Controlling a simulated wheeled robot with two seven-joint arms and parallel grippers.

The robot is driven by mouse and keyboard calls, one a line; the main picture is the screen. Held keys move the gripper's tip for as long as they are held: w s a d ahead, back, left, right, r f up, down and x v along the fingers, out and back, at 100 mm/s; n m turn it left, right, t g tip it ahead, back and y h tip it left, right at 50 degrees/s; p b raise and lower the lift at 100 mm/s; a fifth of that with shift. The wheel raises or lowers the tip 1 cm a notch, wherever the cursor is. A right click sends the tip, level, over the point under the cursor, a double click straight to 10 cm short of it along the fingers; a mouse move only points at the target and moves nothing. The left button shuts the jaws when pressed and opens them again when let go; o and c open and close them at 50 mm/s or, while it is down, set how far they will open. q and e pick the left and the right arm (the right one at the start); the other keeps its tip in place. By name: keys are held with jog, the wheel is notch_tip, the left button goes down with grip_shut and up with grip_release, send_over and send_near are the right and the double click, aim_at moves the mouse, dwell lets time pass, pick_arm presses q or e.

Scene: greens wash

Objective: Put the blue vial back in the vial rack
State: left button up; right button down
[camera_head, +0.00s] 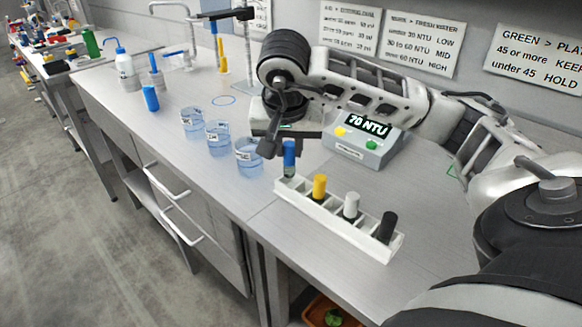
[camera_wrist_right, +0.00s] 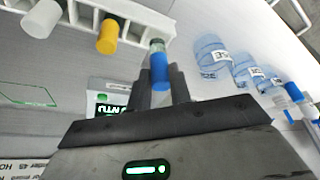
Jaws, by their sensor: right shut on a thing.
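The blue vial (camera_head: 289,154) is upright at the left end of the white vial rack (camera_head: 327,228). My right gripper (camera_wrist_right: 160,88) is shut on the vial's blue upper part (camera_wrist_right: 158,70). The vial's clear lower end (camera_wrist_right: 157,45) overlaps the end compartment of the rack in the right wrist view; I cannot tell how deep it sits. Yellow (camera_head: 319,186), white (camera_head: 351,205) and black (camera_head: 386,227) capped vials stand in the rack's other compartments. My left gripper is not in view.
Several clear beakers (camera_head: 218,138) stand left of the rack. A grey meter reading 70 NTU (camera_head: 364,150) stands behind it. A blue-capped bottle (camera_head: 125,66) and a blue cylinder (camera_head: 150,99) are farther left. The bench front edge runs close by the rack.

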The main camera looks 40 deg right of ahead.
aim_at(291, 163)
jog(key=shift+w+d+f, duration=0.25)
jog(key=shift+d+f, duration=0.15)
jog(key=shift+f, duration=0.1)
jog(key=x, duration=0.2)
jog(key=p+x, duration=0.1)
jog(key=shift+s+a+f, duration=0.15)
jog(key=shift+s+f, duration=0.1)
jog(key=shift+s, duration=0.05)
jog(key=shift+f, duration=0.3)
jog(key=shift+f, duration=0.2)
jog(key=c, duration=1.3)
grip_release()
jog(key=shift+r, duration=0.15)
